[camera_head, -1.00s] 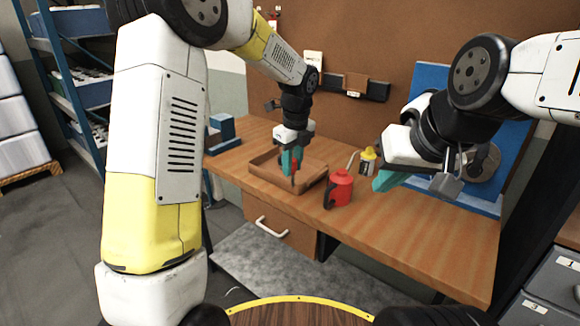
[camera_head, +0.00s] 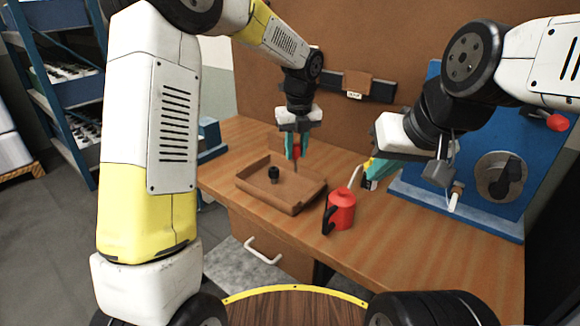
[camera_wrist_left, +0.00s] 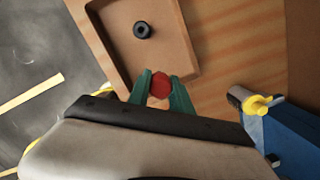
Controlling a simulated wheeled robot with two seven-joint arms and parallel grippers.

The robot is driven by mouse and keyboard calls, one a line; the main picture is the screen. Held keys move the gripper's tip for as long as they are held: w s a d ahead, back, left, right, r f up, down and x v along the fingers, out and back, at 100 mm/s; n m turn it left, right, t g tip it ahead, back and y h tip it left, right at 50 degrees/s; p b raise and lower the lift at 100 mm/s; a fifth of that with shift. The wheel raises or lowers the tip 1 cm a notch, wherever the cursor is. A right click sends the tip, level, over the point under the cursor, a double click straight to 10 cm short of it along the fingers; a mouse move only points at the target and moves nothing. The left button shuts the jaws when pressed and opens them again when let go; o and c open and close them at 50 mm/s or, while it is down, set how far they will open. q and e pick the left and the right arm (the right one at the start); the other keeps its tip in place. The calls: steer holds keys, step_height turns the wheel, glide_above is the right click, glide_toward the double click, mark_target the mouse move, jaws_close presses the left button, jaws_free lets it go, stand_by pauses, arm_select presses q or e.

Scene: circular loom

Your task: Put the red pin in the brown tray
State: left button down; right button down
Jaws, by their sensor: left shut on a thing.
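My left gripper (camera_head: 294,146) is shut on the red pin (camera_head: 297,152), which hangs upright with its shaft pointing down. The pin's red head also shows in the left wrist view (camera_wrist_left: 160,84), between the teal fingers (camera_wrist_left: 160,92). The brown tray (camera_head: 254,197) lies on the workbench just below and in front of this gripper. The pin is near the tray's far rim; I cannot tell whether it touches. A black ring-like piece (camera_head: 273,174) sits inside the tray. My right gripper (camera_head: 376,172) hangs empty-looking at the right, its fingers partly hidden.
A red oil can (camera_head: 341,210) with a spout stands right of the tray. A blue panel (camera_head: 420,195) with a round grey fixture (camera_head: 499,176) is at the right. A blue block (camera_head: 210,138) is left of the tray. Bare wood (camera_head: 430,255) lies in front.

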mark_target(296, 167)
arm_select(q)
step_height(296, 167, down, 8)
steer(key=shift+r, duration=0.25)
steer(key=shift+f, duration=0.1)
steer(key=c, duration=1.2)
jaws_free()
steer(key=shift+o, duration=0.2)
